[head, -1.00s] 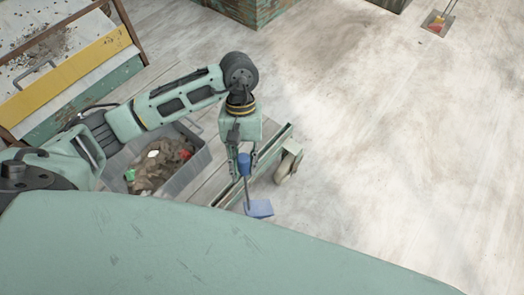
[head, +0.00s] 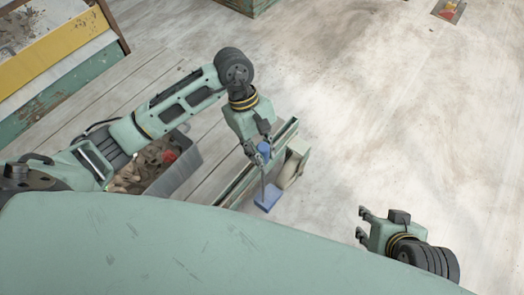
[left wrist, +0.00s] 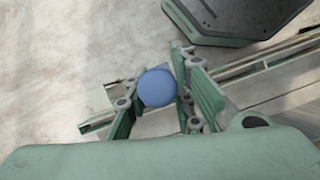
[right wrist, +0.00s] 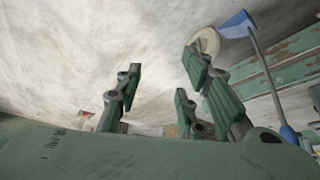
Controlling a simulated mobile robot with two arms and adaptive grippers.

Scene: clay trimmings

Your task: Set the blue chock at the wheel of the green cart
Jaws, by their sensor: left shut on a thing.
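The blue chock (head: 268,199) is a blue wedge on a thin rod with a blue knob at the top. My left gripper (head: 263,152) is shut on this knob (left wrist: 157,87), and the wedge hangs below. The green cart (head: 238,187) shows as a green rail, with a pale wheel (head: 287,175) at its end. The wedge is close to the wheel in the head view. The right wrist view also shows the wedge (right wrist: 237,24) beside the wheel (right wrist: 208,42). Whether the wedge touches floor or wheel, I cannot tell. My right gripper (head: 361,224) is open and empty, right of the cart.
A grey bin (head: 185,172) with clay scraps and a red piece is under my left arm. Grey planks (head: 205,165) lie between it and the rail. A yellow and green bench (head: 60,65) is at the upper left.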

